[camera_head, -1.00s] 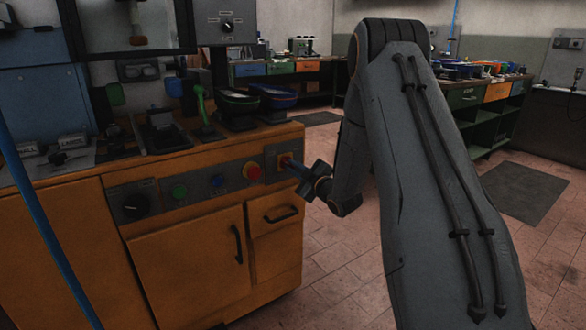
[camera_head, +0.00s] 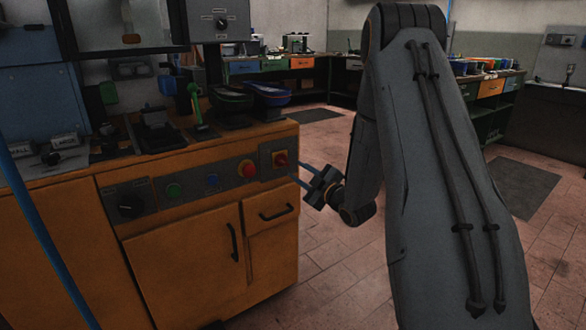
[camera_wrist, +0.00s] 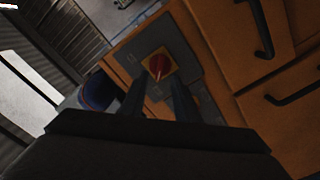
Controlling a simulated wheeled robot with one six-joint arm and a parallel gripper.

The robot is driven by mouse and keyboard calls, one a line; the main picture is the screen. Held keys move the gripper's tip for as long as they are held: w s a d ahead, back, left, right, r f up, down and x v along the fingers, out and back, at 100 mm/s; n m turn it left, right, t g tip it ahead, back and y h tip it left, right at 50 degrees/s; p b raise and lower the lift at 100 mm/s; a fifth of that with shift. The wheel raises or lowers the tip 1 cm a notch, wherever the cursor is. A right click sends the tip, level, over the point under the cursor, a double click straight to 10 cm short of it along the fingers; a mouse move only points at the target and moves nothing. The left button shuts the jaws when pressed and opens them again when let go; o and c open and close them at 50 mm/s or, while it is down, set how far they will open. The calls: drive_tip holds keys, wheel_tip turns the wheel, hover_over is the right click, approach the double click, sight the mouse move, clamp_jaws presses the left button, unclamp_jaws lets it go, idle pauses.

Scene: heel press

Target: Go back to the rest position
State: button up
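My gripper (camera_head: 297,171) is just to the right of the front panel of the orange cabinet (camera_head: 185,265), clear of it. Its two fingers stand apart with nothing between them; they also show in the wrist view (camera_wrist: 157,88). The rotary switch, a red knob on a yellow plate (camera_head: 280,158), is in front of the fingertips. In the wrist view the switch (camera_wrist: 158,64) shows in full, beyond the fingers. My arm bends down from its raised elbow to the gripper.
The panel also carries a red push button (camera_head: 248,168), a green button (camera_head: 174,191), a blue button (camera_head: 212,182) and a black dial (camera_head: 130,205). Open tiled floor (camera_head: 340,265) lies right of the cabinet.

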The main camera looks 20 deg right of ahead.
drive_tip(key=shift+s+d, duration=0.1)
drive_tip(key=shift+s, duration=0.4)
drive_tip(key=s+a+r+m+g+h, duration=0.3)
drive_tip(key=s+a+m+g, duration=0.2)
drive_tip(key=s+a+g, duration=0.5)
drive_tip(key=s+a+r+m+g, duration=0.1)
drive_tip(key=s+a+g, duration=0.25)
drive_tip(key=s, duration=0.75)
drive_tip(key=s+a+r+m+g, duration=0.15)
drive_tip(key=s+a, duration=0.35)
drive_tip(key=s, duration=0.5)
drive_tip(key=s+a+r+m+g, duration=0.1)
drive_tip(key=s+a+m+g, duration=0.3)
drive_tip(key=s, duration=0.7)
drive_tip(key=d+r+t+h+p, duration=0.1)
drive_tip(key=d+r+p, duration=0.6)
drive_tip(key=p, duration=0.9)
drive_tip(key=shift+w+d+r+p, duration=0.25)
drive_tip(key=shift+d+r+p, duration=0.05)
drive_tip(key=shift+r, duration=0.1)
